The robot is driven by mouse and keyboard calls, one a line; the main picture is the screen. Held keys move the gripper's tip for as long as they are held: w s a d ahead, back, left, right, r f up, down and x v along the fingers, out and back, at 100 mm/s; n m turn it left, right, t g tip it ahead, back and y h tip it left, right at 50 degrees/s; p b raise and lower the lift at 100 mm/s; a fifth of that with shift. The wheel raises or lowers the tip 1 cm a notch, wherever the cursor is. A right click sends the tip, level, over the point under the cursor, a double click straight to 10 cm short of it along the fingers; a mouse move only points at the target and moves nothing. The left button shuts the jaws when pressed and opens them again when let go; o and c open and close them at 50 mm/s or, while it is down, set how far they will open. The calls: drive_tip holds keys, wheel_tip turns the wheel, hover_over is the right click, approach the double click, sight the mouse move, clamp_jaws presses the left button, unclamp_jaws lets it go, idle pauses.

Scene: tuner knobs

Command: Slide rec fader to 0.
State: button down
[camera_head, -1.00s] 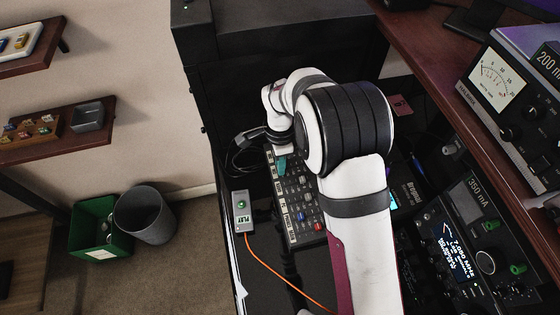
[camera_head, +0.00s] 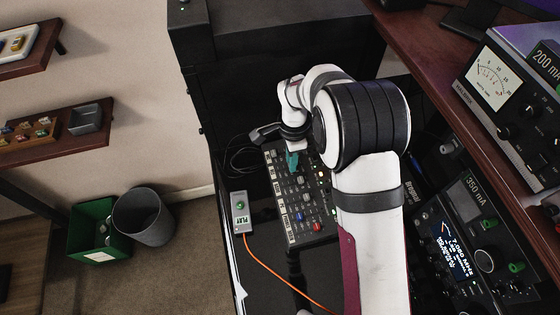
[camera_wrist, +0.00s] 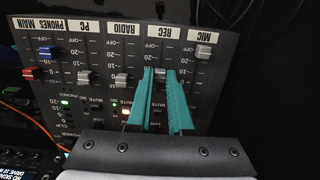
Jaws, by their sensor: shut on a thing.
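The mixer panel (camera_wrist: 100,50) shows upside down in the wrist view, with labelled fader columns. The grey REC fader cap (camera_wrist: 160,73) sits in the lower part of its slot, below the OFF mark; its exact scale reading is hard to tell. My gripper's teal fingers (camera_wrist: 161,88) stand on either side of this cap and are shut on it. In the head view my gripper (camera_head: 292,161) is at the panel's upper part (camera_head: 284,214), and my wrist hides the contact.
A grey RADIO cap (camera_wrist: 121,79) is just left of my fingers; the MIC cap (camera_wrist: 204,52) is to the right. PC (camera_wrist: 84,78), blue PHONES (camera_wrist: 47,53) and red MAIN (camera_wrist: 29,73) caps are further left. A PLAY button box (camera_head: 240,210) with an orange cable stands beside the mixer.

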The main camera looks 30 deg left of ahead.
drive_tip(key=shift+w+d+r, duration=0.1)
drive_tip(key=shift+w+d, duration=0.25)
drive_tip(key=shift+d, duration=0.05)
drive_tip(key=c, duration=0.8)
unclamp_jaws()
wheel_tip(320, 180, up, 16)
drive_tip(key=shift+f, duration=0.1)
